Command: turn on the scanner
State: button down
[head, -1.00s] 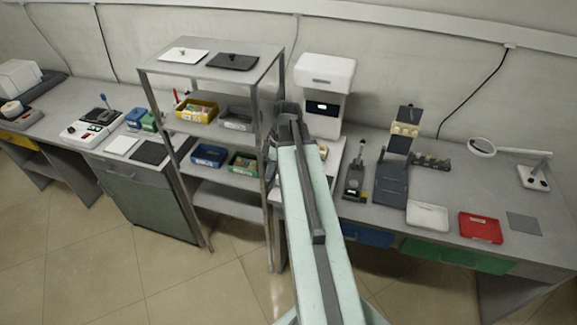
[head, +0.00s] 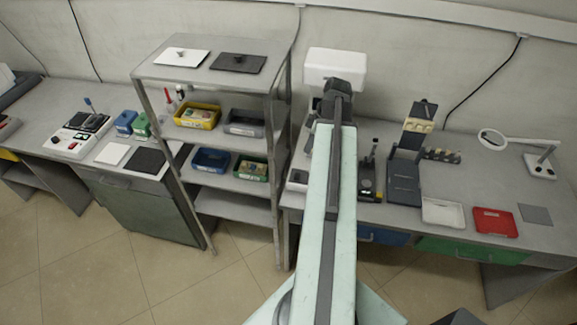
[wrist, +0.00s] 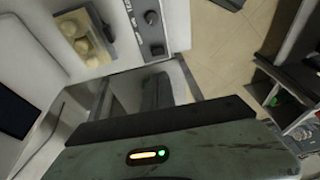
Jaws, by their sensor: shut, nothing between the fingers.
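The scanner (head: 335,65) appears to be the white machine behind my arm in the head view. Its upper housing shows; my arm hides most of its front and base. In the wrist view, its white body (wrist: 30,60) fills the left side, with a dark screen (wrist: 14,112) at the left edge. A grey control strip (wrist: 146,28) with a round knob (wrist: 151,18) and a dark control (wrist: 157,50) runs along its front edge. My gripper (wrist: 157,90) is shut and empty, apart from the strip in the picture. Labels are too blurred to read.
A tray with pale rounded pieces (wrist: 84,38) sits on the scanner's base. A metal shelf rack (head: 215,85) with bins stands close left of my arm. A dark stand (head: 404,180), a white tray (head: 443,212) and a red tray (head: 495,222) are on the right bench.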

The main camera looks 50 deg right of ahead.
jog(key=shift+s+r, duration=0.1)
jog(key=b, duration=1.3)
send_near(296, 177)
jog(key=x, duration=0.5)
jog(key=shift+w+f, duration=0.25)
jog(key=shift+f, duration=0.1)
jog(key=shift+a+f+b, duration=0.1)
jog(key=shift+f+b, duration=0.25)
jog(key=shift+f, duration=0.1)
jog(key=shift+s, duration=0.1)
jog(key=shift+r, duration=0.1)
